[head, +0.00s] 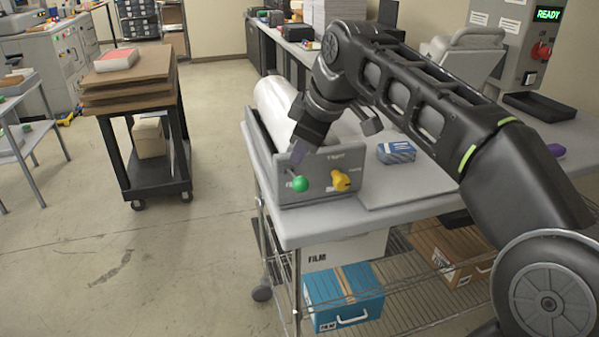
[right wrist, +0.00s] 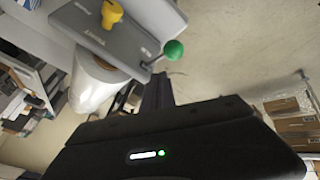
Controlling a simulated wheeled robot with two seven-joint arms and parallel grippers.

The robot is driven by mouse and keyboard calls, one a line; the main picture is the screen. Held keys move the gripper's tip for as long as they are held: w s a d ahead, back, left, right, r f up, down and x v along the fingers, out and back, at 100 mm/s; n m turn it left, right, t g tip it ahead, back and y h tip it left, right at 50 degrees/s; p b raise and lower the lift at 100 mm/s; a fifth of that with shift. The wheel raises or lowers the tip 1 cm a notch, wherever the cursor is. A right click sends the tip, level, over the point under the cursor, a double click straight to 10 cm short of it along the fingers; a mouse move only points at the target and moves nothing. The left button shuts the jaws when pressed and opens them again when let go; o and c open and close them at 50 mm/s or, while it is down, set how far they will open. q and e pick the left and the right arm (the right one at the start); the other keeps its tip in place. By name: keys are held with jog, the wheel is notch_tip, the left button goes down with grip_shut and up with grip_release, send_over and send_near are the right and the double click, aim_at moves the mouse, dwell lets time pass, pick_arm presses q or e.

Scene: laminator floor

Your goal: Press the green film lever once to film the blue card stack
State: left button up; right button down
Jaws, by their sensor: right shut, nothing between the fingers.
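The green film lever (head: 300,184) is a round green knob on the front of a grey panel (head: 318,168). In the right wrist view the green knob (right wrist: 173,50) sits on a thin stem beyond my fingers. My right gripper (head: 297,156) is shut and empty, just above the green knob in the head view; I cannot tell whether it touches. In the right wrist view its dark fingers (right wrist: 156,90) show below the knob. The blue card stack (head: 396,152) lies on the grey table (head: 410,180) right of the panel. My left gripper is not in view.
A yellow knob (head: 341,181) is right of the green one. A white film roll (head: 278,105) lies behind the panel. A black tray (head: 540,107) and a display reading READY (head: 548,15) are at the right. A cart (head: 150,165) stands left; open floor lies between.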

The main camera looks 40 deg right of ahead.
jog(key=r+p, duration=0.1)
jog(key=r, duration=0.1)
jog(key=w+r+p, duration=0.1)
jog(key=r+p, duration=0.1)
jog(key=shift+d, duration=0.2)
dwell(0.7)
